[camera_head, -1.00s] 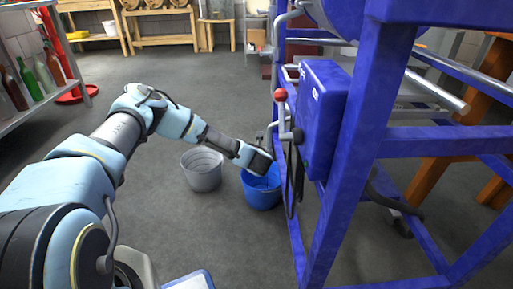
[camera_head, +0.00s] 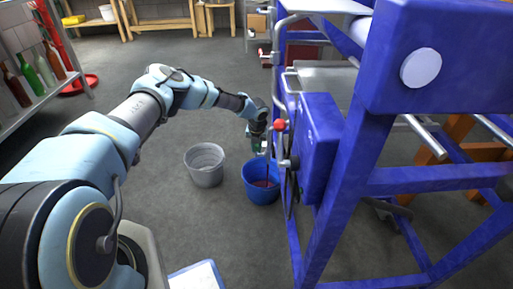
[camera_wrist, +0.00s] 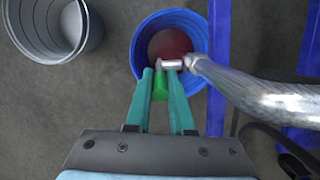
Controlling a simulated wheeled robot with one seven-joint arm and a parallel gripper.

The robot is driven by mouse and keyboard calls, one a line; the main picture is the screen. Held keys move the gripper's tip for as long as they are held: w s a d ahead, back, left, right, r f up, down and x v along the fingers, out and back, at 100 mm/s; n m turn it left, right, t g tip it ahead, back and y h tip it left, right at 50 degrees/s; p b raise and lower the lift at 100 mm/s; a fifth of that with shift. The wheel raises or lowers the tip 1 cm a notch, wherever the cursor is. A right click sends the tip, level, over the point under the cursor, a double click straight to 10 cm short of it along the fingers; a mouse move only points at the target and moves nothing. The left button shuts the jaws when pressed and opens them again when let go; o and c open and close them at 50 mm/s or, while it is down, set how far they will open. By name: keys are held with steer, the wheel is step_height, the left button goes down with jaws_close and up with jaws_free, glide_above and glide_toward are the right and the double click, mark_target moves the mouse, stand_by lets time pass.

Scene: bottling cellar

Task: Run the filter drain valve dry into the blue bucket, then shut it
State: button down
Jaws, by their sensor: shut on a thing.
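The blue bucket (camera_head: 261,192) stands on the floor beside the blue filter frame, and dark red liquid (camera_wrist: 168,44) shows in its bottom. It also shows from above in the wrist view (camera_wrist: 140,40). A metal drain valve (camera_wrist: 171,64) on a shiny pipe (camera_wrist: 265,98) sits over the bucket. My gripper (camera_wrist: 160,76) has its teal fingers on either side of a green valve handle (camera_wrist: 160,88) and is shut on it. In the head view my gripper (camera_head: 257,137) is above the bucket's far side. A thin dark line above the bucket may be a stream; I cannot tell.
A grey bucket (camera_head: 206,168) stands left of the blue one and looks empty. The blue filter frame (camera_head: 345,190) with a red-knobbed lever (camera_head: 280,125) closes off the right. A bottle shelf (camera_head: 48,92) is at the left. The floor between is clear.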

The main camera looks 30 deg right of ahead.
steer(key=shift+w+d+r+g, duration=0.1)
steer(key=shift+w+d+g, duration=0.05)
steer(key=shift+w+g, duration=0.2)
stand_by(0.3)
steer(key=c, duration=0.8)
jaws_free()
steer(key=shift+s, duration=0.1)
steer(key=r, duration=0.3)
steer(key=s+r+p, duration=0.1)
steer(key=r, duration=0.3)
steer(key=r+p, duration=0.1)
steer(key=r, duration=0.2)
steer(key=shift+s+a+r, duration=0.3)
steer(key=shift+a, duration=0.1)
